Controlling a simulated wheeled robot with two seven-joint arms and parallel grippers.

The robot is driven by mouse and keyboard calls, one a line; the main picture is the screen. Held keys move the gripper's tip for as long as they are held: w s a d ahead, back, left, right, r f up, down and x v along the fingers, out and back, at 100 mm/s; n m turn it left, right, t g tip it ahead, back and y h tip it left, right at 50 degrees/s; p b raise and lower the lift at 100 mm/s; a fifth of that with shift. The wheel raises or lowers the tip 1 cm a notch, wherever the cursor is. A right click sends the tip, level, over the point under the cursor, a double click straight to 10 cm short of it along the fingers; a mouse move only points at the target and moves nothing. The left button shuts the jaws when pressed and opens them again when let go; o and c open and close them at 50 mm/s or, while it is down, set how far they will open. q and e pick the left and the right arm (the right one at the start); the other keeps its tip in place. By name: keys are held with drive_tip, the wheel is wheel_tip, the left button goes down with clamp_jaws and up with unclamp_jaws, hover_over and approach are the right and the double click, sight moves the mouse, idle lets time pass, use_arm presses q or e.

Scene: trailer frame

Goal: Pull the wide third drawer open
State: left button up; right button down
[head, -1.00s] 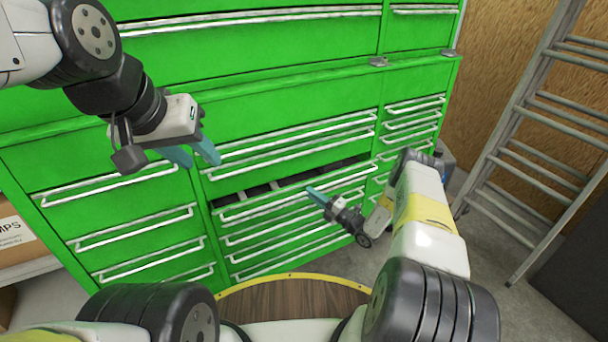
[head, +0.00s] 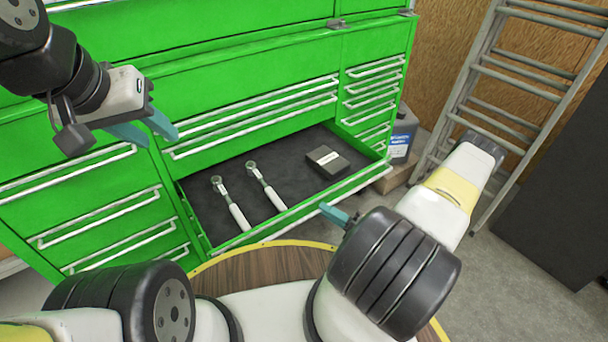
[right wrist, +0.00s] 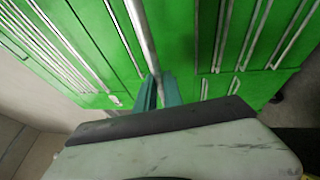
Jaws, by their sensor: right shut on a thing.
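The wide third drawer (head: 292,152) of the green cabinet stands far out in the head view, its dark-lined inside exposed. Two silver ratchet-like tools with white handles (head: 236,210) (head: 268,188) and a small black box (head: 327,162) lie in it. My right gripper (head: 335,213) is at the drawer's front edge, right of its middle. In the right wrist view its teal fingers (right wrist: 158,92) are shut on the long metal drawer handle (right wrist: 140,35). My left gripper (head: 148,130) hangs open and empty in front of the cabinet's left side.
The green cabinet's other drawers (head: 245,105) are shut. A metal ladder (head: 480,75) leans at the right, with a grey jug (head: 402,135) beside the cabinet. A round wooden surface with a yellow rim (head: 265,268) lies close below the drawer front.

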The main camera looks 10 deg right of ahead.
drive_tip(key=s+d, duration=0.2)
drive_tip(key=s, duration=0.3)
drive_tip(key=shift+s+d, duration=0.25)
drive_tip(key=shift+s, duration=0.1)
drive_tip(key=c, duration=1.5)
unclamp_jaws()
drive_tip(key=v, duration=0.7)
drive_tip(key=shift+s+d+f, duration=0.15)
drive_tip(key=shift+s+d, duration=0.05)
drive_tip(key=shift+d, duration=0.1)
